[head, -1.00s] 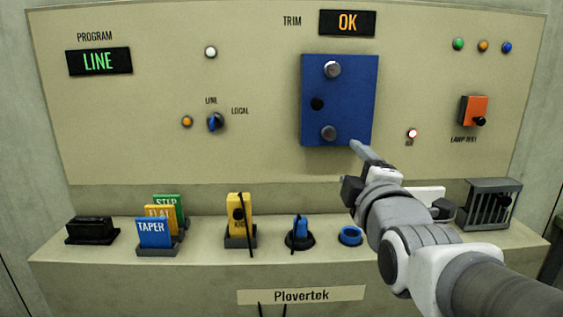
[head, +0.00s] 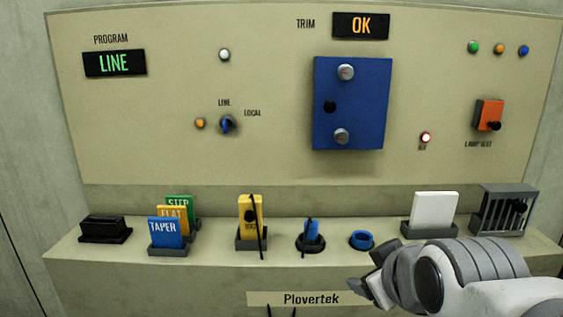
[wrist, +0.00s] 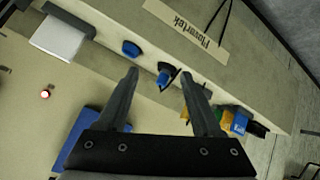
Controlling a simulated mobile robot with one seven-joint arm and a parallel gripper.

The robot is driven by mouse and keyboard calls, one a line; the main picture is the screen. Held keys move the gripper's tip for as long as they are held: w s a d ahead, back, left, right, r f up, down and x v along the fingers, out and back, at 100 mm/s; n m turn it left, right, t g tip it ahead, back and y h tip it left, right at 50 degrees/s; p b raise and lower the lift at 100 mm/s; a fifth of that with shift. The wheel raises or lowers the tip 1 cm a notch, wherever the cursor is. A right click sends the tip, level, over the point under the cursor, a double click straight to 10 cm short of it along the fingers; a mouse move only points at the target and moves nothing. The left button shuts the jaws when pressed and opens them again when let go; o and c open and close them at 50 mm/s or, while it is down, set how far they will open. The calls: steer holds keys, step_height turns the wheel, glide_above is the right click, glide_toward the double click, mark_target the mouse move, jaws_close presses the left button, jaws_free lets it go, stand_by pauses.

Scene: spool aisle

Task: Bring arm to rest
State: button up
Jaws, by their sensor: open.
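My gripper (head: 365,284) is low at the right front in the head view, by the shelf's front edge to the right of the Plovertek label. Its jaws are open and empty in the wrist view (wrist: 161,78), with clear space between the two fingers. A blue knob-like piece (wrist: 165,76) shows beyond the fingers there. My arm comes in from the lower right and hides part of the shelf front. The panel (head: 280,160) stands behind, apart from my gripper.
The shelf holds a blue ring (head: 361,240), a blue-handled piece (head: 311,232), a yellow block (head: 250,217), card stands (head: 166,233), a white card (head: 434,210) and a grey cage (head: 503,210). A blue plate (head: 352,105) is on the panel. The space before the shelf's left is free.

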steer(key=s+f+m+g, duration=0.4)
steer(key=s+m, duration=0.1)
steer(key=s, duration=0.3)
step_height(320, 180, up, 19)
steer(key=p, duration=1.8)
steer(key=shift+s+f+p, duration=0.15)
steer(key=shift+s+p, duration=0.05)
steer(key=shift+p, duration=0.2)
